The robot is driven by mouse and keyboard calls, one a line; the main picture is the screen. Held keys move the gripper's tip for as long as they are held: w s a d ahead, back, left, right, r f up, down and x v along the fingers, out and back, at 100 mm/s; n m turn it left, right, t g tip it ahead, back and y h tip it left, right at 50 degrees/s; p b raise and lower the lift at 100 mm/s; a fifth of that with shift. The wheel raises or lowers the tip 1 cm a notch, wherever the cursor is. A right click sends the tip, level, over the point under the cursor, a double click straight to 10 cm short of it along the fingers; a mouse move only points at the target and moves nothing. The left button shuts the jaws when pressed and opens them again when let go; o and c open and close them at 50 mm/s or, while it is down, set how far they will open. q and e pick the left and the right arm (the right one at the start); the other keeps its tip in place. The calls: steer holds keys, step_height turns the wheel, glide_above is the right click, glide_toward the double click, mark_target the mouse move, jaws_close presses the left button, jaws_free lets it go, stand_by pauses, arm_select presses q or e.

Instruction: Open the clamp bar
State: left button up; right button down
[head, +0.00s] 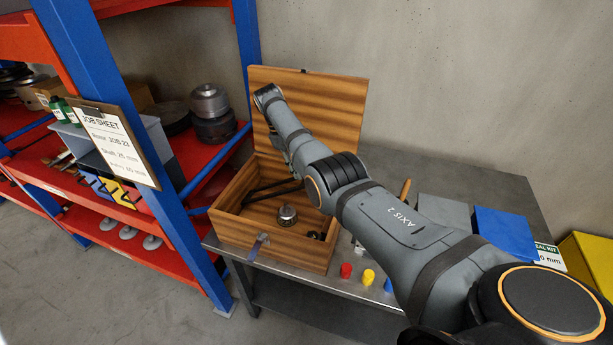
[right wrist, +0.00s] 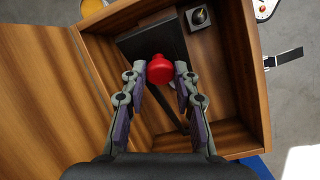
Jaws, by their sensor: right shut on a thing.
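In the right wrist view my right gripper (right wrist: 160,69) is shut on a red knob (right wrist: 160,72), with one finger on each side of it. A dark bar (right wrist: 172,116), which looks like the clamp bar, runs below the knob across the inside of a wooden box (right wrist: 258,78). Whether the knob is fixed to the bar is hidden. In the head view the box (head: 270,247) stands on the bench, with its lid (head: 330,105) open, and dark bars (head: 270,191) show inside. My right arm reaches over it, largely hiding the gripper there. My left gripper is not in view.
A metal part (head: 287,214) sits in the box. Red (head: 346,270), yellow (head: 368,276) and blue caps lie on the bench in front. A grey panel (head: 443,208) and a blue panel (head: 505,230) lie right. A blue and red shelf rack (head: 95,90) stands close left.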

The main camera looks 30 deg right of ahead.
steer(key=shift+w+a+r, duration=0.1)
steer(key=shift+w+a, duration=0.05)
steer(key=shift+a, duration=0.1)
